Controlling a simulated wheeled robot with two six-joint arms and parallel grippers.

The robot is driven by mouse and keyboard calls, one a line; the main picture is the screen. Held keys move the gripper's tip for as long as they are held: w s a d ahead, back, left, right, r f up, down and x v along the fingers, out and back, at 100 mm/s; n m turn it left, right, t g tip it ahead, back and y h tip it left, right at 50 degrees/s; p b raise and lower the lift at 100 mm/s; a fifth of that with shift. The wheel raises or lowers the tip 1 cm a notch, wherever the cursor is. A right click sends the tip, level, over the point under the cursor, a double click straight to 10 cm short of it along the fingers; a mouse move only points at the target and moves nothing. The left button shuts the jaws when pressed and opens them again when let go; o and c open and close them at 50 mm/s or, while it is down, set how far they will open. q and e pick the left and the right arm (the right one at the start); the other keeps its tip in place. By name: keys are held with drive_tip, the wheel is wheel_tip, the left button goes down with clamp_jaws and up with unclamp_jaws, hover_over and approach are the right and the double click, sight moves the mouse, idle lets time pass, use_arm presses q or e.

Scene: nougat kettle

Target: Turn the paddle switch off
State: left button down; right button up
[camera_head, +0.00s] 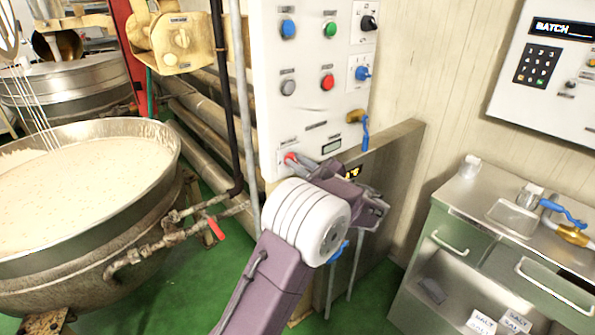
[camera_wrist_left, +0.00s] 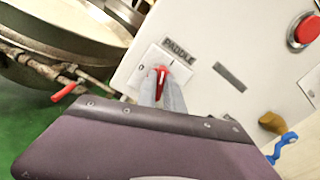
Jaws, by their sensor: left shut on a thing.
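The paddle switch (camera_head: 290,157) is a red knob low on the white control panel (camera_head: 276,100). In the left wrist view the red knob (camera_wrist_left: 162,76) sits on a white plate under the label PADDLE, with a 0 mark to its left. Its handle points up in that view, away from the 0. My left gripper (camera_head: 297,162) is at the panel, with its grey fingers (camera_wrist_left: 162,92) shut on the knob. The fingers hide the lower part of the knob. My right gripper is in neither view.
Other buttons and knobs, including a red button (camera_head: 327,82), sit above on the panel. A brass valve with a blue handle (camera_head: 365,133) is to the right. The kettle (camera_head: 90,240) with pale mix stands left, beside a red-handled pipe valve (camera_head: 216,228). A steel counter (camera_head: 480,208) is at right.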

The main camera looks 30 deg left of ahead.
use_arm(q)
drive_tip(key=shift+s+f+n+b, duration=0.1)
drive_tip(key=shift+f+n+b, duration=0.1)
drive_tip(key=shift+n+b, duration=3.45)
drive_tip(key=shift+s+f+n+b, duration=0.1)
drive_tip(key=shift+f+n+b, duration=0.1)
drive_tip(key=shift+n+b, duration=3.45)
drive_tip(key=shift+m+b, duration=0.5)
drive_tip(key=c, duration=1.5)
unclamp_jaws()
drive_tip(key=shift+r, duration=0.1)
drive_tip(key=shift+o, duration=0.2)
drive_tip(key=p+v, duration=0.1)
drive_tip(key=v, duration=0.8)
drive_tip(key=shift+p, duration=0.4)
